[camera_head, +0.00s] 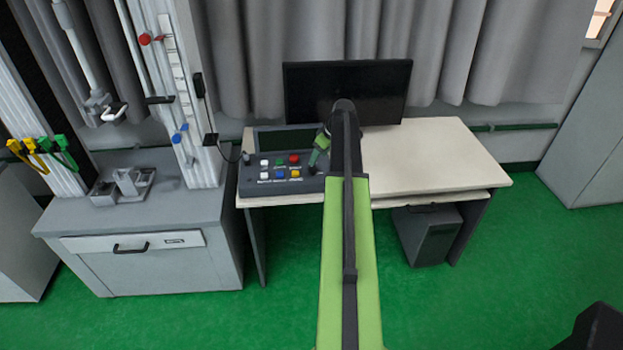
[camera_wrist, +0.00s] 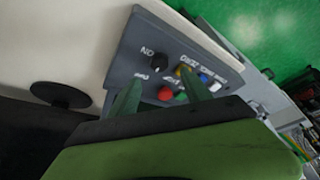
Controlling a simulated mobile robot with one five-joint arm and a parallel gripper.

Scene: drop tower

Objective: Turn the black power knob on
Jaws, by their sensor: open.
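The black power knob (camera_wrist: 158,60) stands on the grey control box (camera_wrist: 138,42) in the wrist view, beside the white letters "ON". My gripper (camera_wrist: 159,80) is open, its two green fingers apart and pointing towards the knob. No finger visibly wraps the knob. In the head view the control box (camera_head: 256,186) sits on the left part of the desk, and my gripper (camera_head: 318,150) is over its right end.
Red (camera_wrist: 165,93), yellow, blue and white buttons sit close to the knob. A monitor (camera_head: 375,85) stands behind on the desk (camera_head: 430,160), whose right side is clear. The drop tower (camera_head: 185,90) stands on a grey cabinet (camera_head: 150,235) at left.

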